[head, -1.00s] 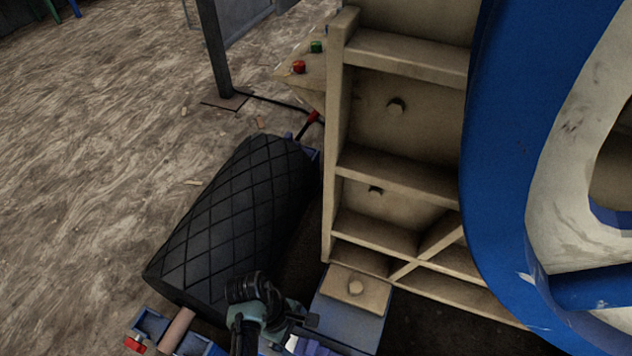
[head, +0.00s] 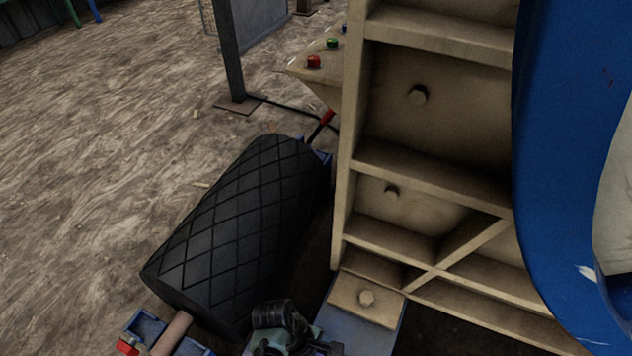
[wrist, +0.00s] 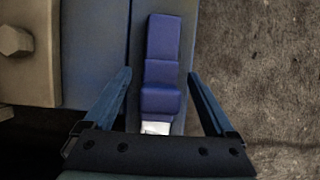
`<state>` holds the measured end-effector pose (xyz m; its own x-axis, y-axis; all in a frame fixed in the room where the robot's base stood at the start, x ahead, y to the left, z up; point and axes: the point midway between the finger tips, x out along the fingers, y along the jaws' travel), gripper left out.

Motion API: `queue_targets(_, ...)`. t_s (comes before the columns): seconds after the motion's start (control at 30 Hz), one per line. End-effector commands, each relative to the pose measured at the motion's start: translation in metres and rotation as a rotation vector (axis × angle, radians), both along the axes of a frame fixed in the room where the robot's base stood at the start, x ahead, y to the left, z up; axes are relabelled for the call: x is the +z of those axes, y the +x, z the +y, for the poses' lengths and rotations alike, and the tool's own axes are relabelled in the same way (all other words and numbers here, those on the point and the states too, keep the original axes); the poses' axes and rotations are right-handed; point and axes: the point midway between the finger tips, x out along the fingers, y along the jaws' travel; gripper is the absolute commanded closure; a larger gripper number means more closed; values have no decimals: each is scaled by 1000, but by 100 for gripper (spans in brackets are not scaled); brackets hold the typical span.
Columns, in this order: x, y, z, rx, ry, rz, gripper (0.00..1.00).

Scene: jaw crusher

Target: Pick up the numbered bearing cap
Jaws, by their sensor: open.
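In the wrist view a purple-blue stepped block (wrist: 162,65) stands out from a grey-blue surface. A small white patch (wrist: 155,128) shows at its lower end. I take this block for the numbered bearing cap, but no number can be read. My gripper (wrist: 160,76) is open, with one finger on each side of the block and a visible gap at both sides. Whether the fingertips are level with the block in depth I cannot tell. In the head view only part of my arm shows at the bottom edge, and the block cannot be made out there.
A beige ribbed machine frame (head: 440,120) with bolts stands right of centre, beside a large blue wheel (head: 560,150). A black quilted conveyor belt (head: 235,225) lies to the left, with a red-tipped lever (head: 326,118) at its far end. Open floor (head: 100,150) spreads on the left.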

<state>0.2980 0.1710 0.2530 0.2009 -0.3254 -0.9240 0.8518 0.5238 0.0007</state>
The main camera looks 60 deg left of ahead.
Motion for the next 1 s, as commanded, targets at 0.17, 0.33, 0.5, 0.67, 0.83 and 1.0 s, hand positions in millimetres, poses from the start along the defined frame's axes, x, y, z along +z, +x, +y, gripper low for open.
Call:
queue_targets(0.17, 1, 0, 0, 0, 0, 1, 30)
queue_targets(0.33, 1, 0, 0, -1, 0, 0, 60)
queue_targets(0.5, 1, 0, 0, -1, 0, 0, 91)
queue_targets(0.67, 1, 0, 0, -1, 0, 0, 100)
queue_targets(0.83, 2, 0, 1, -1, 1, -1, 100)
queue_targets(1.0, 2, 0, 1, -1, 1, -1, 100)
